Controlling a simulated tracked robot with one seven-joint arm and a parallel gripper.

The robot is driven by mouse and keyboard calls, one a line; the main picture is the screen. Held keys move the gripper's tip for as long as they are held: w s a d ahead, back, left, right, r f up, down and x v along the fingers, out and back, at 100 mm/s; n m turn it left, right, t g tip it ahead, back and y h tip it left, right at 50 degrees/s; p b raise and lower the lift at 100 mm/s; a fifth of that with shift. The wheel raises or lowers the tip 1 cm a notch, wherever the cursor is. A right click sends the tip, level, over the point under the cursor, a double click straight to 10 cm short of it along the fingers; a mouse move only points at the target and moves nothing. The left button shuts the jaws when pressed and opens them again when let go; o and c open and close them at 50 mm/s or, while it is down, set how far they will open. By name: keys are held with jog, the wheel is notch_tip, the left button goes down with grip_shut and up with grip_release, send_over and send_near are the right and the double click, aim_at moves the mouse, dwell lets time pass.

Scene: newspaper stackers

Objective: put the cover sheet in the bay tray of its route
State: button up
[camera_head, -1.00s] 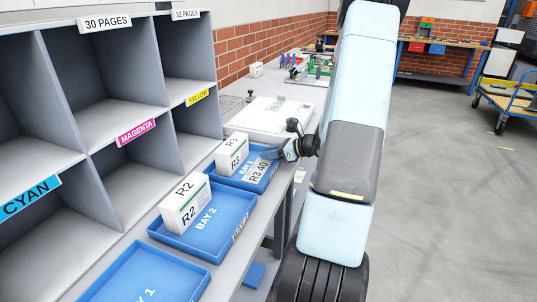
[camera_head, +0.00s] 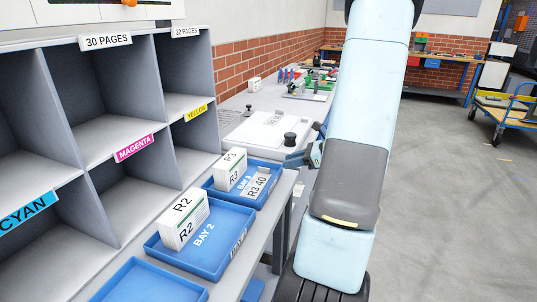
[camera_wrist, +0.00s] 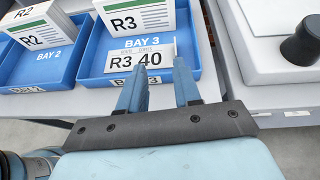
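The cover sheet, a small white card marked R3 40 (camera_head: 257,186), lies in the blue BAY 3 tray (camera_head: 274,176). It is in front of the white R3 stack (camera_head: 230,169). In the wrist view the card (camera_wrist: 139,60) lies tilted slightly, just beyond my fingertips, with the BAY 3 lettering above it. My gripper (camera_wrist: 158,70) is open with a clear gap between its two fingers and nothing in them. In the head view my gripper (camera_head: 297,161) is beside the right end of the BAY 3 tray, partly hidden by my arm.
The BAY 2 tray (camera_head: 221,248) holds an R2 stack (camera_head: 184,219). Another blue tray (camera_head: 150,285) is at the bottom edge. Grey pigeonholes (camera_head: 105,140) stand at left. A white flat board with a dark knob (camera_head: 290,139) lies behind BAY 3. Open floor is at right.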

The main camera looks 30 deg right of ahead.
jog(key=s+a+r+n+g+h, duration=0.1)
jog(key=s+a+r+n+g, duration=0.15)
jog(key=a+n, duration=0.3)
jog(key=s+a+r+n+g, duration=0.2)
jog(key=a+r+n, duration=0.2)
jog(key=a, duration=0.3)
jog(key=s+a+r+n+g+h, duration=0.1)
jog(key=s+a+r+n+g, duration=0.1)
jog(key=a+r+n, duration=0.3)
jog(key=s+a+r+n+t+h, duration=0.2)
jog(key=s+a+r+n+h, duration=0.4)
jog(key=s+n, duration=0.5)
jog(key=shift+s+a+r+n+h, duration=0.25)
jog(key=shift+a+r+n, duration=0.25)
jog(key=shift+r+n, duration=0.6)
jog(key=shift+w+r+t, duration=0.1)
jog(key=shift+t, duration=0.15)
